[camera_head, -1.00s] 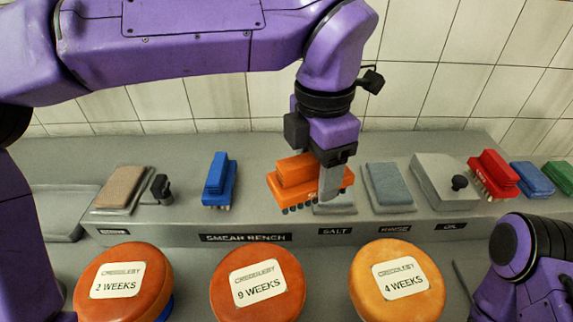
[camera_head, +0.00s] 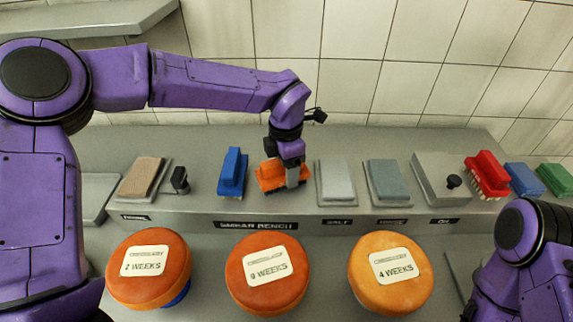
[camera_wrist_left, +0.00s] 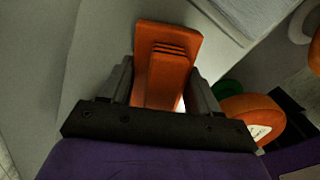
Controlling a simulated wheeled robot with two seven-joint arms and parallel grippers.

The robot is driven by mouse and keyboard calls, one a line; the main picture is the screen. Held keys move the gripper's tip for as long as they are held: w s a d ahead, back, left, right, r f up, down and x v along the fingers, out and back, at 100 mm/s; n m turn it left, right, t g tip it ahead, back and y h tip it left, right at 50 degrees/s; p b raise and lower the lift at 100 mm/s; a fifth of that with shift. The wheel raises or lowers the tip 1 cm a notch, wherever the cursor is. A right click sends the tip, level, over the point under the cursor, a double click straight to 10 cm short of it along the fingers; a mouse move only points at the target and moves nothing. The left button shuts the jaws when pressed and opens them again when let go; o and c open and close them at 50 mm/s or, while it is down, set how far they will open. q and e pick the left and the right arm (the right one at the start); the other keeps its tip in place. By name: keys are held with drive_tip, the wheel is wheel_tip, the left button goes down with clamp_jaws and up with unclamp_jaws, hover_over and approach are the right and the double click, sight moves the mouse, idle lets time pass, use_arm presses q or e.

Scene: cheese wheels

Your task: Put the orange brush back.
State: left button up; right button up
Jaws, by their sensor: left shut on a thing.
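The orange brush (camera_head: 270,177) is on or just above the grey raised bench, between the blue brush (camera_head: 232,173) and the light grey block labelled SALT (camera_head: 335,182). My left gripper (camera_head: 292,178) is shut on the orange brush from above. In the left wrist view the orange brush (camera_wrist_left: 167,62) sits between both fingers. I cannot tell whether its bristles touch the bench. My right arm shows at the lower right, but its gripper is out of view.
Three cheese wheels stand in front: 2 WEEKS (camera_head: 150,285), 9 WEEKS (camera_head: 265,292) and 4 WEEKS (camera_head: 390,289). A brown block (camera_head: 143,177), a RINSE block (camera_head: 388,181), a lidded grey box (camera_head: 437,180) and a red brush (camera_head: 487,174) line the bench. The tiled wall is behind.

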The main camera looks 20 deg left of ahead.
use_arm(q)
drive_tip(key=shift+w+f, duration=0.15)
drive_tip(key=shift+w, duration=0.05)
drive_tip(key=shift+s+f, duration=0.1)
drive_tip(key=shift+s, duration=0.05)
drive_tip(key=o, duration=1.2)
wheel_tip(320, 180, up, 12)
drive_tip(key=shift+r+b, duration=0.2)
drive_tip(key=shift+b, duration=0.45)
